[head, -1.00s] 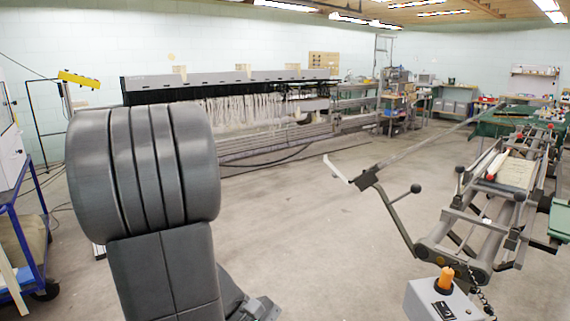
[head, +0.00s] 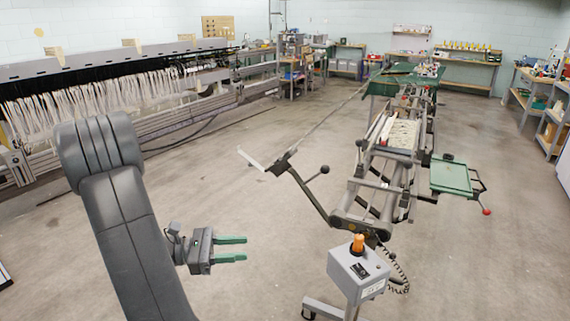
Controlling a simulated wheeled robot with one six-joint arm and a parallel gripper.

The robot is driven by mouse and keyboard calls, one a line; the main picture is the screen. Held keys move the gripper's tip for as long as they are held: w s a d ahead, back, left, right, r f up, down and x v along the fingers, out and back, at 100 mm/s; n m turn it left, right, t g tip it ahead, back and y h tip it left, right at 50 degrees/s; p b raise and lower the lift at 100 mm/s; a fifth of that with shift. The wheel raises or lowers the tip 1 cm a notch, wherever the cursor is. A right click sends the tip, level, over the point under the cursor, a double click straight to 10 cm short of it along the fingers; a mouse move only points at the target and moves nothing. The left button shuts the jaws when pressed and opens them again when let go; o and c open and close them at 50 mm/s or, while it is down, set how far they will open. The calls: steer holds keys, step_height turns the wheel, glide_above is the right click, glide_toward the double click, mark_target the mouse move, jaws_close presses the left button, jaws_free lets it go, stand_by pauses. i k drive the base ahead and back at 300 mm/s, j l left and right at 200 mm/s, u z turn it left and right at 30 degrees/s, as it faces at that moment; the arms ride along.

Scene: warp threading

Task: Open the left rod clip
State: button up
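My gripper (head: 240,248) shows in the lower left of the head view. Its two green fingers point right with a gap between them, and nothing is between them. A long grey machine frame (head: 352,200) stands on the floor to the right of my gripper, well apart from it. A dark lever arm (head: 309,190) with a black ball knob (head: 325,169) and a pale flat end piece (head: 252,161) reaches out from its left side. I cannot make out which part is the left rod clip at this distance.
A grey control box (head: 358,275) with an orange knob stands on a post at the frame's near end. A green tray (head: 450,177) juts out on the right. A long loom (head: 110,65) with hanging threads lines the left. Bare floor (head: 230,190) lies between them.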

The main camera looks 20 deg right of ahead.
mark_target(251, 162)
steer(key=i+j+z, duration=0.35)
steer(key=i, duration=0.3)
steer(key=i+j+z, duration=0.4)
steer(key=i, duration=0.2)
steer(key=i+j, duration=0.45)
